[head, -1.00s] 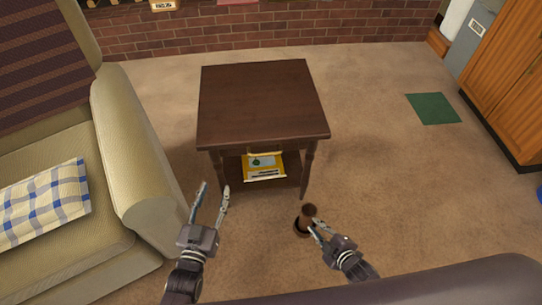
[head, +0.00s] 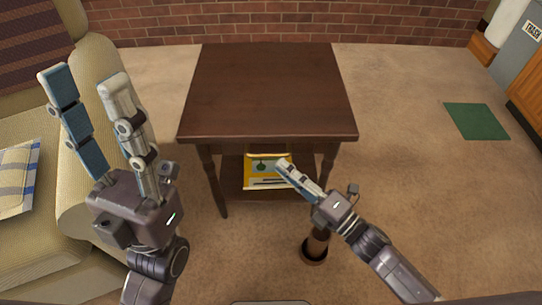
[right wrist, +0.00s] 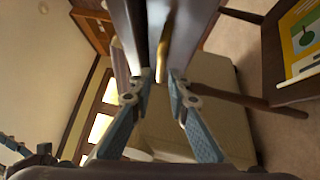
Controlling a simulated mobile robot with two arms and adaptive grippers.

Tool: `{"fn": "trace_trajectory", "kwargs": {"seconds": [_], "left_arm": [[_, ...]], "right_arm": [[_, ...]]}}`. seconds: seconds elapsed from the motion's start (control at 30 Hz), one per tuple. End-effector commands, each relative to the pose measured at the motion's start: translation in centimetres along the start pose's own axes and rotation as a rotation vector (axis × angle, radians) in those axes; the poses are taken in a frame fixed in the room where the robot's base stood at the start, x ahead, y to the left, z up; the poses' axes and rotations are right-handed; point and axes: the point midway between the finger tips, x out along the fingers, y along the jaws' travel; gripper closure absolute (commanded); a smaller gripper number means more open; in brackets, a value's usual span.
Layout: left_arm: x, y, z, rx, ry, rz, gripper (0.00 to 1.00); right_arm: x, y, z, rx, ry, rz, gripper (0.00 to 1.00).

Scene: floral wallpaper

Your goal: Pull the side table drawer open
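The side table (head: 270,85) is dark brown wood and stands upright in the middle of the head view. Its drawer front is mostly hidden under the overhanging top. A thin brass strip (head: 257,154), apparently the drawer handle, shows just below the front edge. My right gripper (head: 283,165) is at the table's front, close to this strip. In the right wrist view its fingers are apart, with a narrow brass piece (right wrist: 161,62) seen between them; contact cannot be told. My left gripper (head: 85,75) is open and empty, raised left of the table.
A yellow book or box (head: 258,178) lies on the table's lower shelf. A beige armchair (head: 95,215) stands close on the left. A brown vase-like object (head: 316,248) stands on the floor below my right gripper. The carpet to the right is mostly clear.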

Motion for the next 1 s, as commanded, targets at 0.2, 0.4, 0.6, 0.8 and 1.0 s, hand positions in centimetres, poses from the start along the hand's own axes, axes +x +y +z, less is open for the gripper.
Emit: {"fn": "trace_trajectory", "kwargs": {"seconds": [0.2, 0.4, 0.6, 0.8, 1.0], "left_arm": [[-1.1, 0.0, 0.3, 0.0, -0.003, 0.0, 0.6], [-1.2, 0.0, 0.4, 0.001, 0.002, 0.003, 0.6], [-1.2, 0.0, 0.4, 0.001, 0.003, 0.004, 0.6], [-1.2, 0.0, 0.4, 0.001, 0.003, 0.004, 0.6], [-1.2, 0.0, 0.4, 0.0, 0.003, 0.004, 0.6]], "right_arm": [[3.7, -0.1, 0.1, 0.0, 0.0, 0.003, 0.84], [5.7, -0.1, 0.1, 0.003, -0.002, 0.0, 0.84], [6.0, -0.1, 0.0, 0.004, -0.001, -0.002, 0.84], [6.0, -0.1, 0.0, 0.004, -0.002, -0.002, 0.93], [6.0, -0.1, 0.1, 0.004, -0.002, -0.002, 1.0]]}}
